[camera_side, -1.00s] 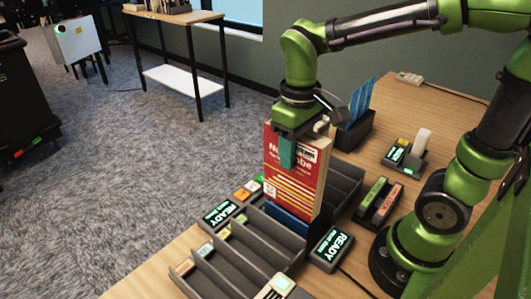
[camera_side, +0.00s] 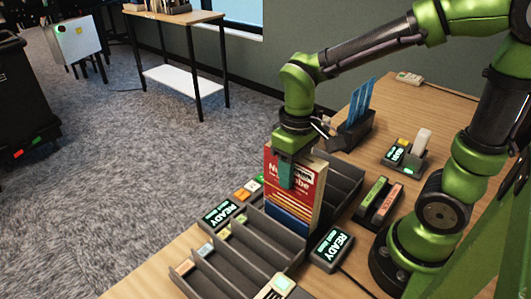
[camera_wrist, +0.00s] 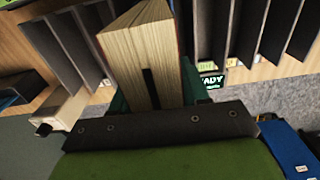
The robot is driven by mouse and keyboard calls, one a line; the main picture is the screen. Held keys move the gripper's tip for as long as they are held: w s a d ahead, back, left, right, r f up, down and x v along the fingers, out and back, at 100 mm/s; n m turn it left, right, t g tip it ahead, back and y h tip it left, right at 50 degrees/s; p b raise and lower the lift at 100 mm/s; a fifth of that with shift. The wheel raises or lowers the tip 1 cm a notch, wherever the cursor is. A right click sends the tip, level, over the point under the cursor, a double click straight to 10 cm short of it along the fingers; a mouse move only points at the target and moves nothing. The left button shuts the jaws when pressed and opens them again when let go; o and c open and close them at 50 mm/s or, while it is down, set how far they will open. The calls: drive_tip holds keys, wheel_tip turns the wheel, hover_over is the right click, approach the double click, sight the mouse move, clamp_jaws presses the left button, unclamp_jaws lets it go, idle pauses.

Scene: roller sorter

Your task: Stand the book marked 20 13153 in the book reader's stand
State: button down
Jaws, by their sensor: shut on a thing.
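A red book (camera_side: 300,203) with white and yellow print stands upright in a slot of the grey slotted rack (camera_side: 247,261) in the side view. In the wrist view the book's page block (camera_wrist: 143,60) sits between my fingers. No number can be read on the book. I cannot tell which device is the book reader's stand.
A dark holder with blue cards (camera_side: 352,128), a small two-slot holder (camera_side: 380,202) and a scanner-like device (camera_side: 408,150) stand on the table to the right. Other rack slots at the front look empty.

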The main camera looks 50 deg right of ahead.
drive_tip(key=shift+f, duration=0.55)
drive_tip(key=shift+c, duration=2.4)
unclamp_jaws()
wheel_tip(320, 180, up, 17)
drive_tip(key=shift+f, duration=0.1)
